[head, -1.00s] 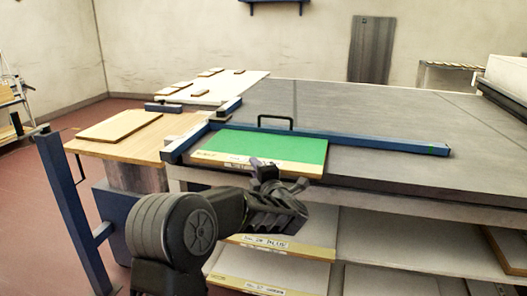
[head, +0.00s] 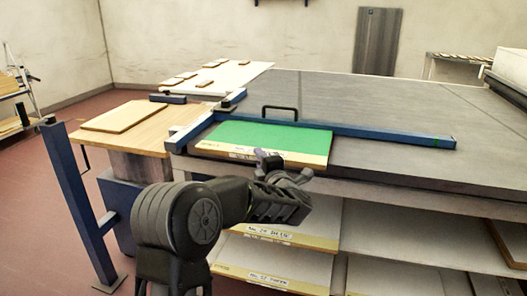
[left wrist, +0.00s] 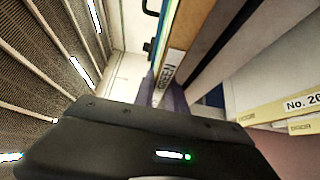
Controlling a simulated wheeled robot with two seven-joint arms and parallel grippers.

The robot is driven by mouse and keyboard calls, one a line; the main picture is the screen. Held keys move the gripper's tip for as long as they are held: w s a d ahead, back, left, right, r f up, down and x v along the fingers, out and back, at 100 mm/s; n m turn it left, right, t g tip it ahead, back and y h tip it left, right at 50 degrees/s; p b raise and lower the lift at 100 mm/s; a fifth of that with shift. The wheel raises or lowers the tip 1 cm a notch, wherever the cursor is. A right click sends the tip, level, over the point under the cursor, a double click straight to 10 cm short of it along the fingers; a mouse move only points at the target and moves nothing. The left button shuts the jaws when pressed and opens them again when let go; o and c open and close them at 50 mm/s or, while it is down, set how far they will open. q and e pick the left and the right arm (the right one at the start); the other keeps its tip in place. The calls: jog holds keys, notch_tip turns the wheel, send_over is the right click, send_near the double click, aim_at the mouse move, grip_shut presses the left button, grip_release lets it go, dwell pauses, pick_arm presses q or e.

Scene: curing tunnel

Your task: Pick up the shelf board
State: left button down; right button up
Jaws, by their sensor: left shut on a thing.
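The shelf board (head: 262,136) has a green top and a pale wood front edge with labels. It lies flat on the grey table, with its front edge at the table's front edge and its back along a blue rail. My left gripper (head: 283,164) is at the middle of that front edge, shut on the board. In the left wrist view, the board's edge (left wrist: 168,72) with a "GREEN" label runs up from between the fingers (left wrist: 168,100); the gripper body hides much of the grip. My right gripper is not in view.
The blue rail (head: 370,133) with a black handle (head: 280,108) lies right behind the board. Shelves below the table hold more labelled boards (head: 285,236). A wooden side table (head: 120,117) and a blue post (head: 78,200) stand at left. The table's right part is clear.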

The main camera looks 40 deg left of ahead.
pick_arm(q)
notch_tip(320, 180, up, 10)
jog(key=shift+r+p, duration=0.15)
jog(key=shift+p, duration=0.6)
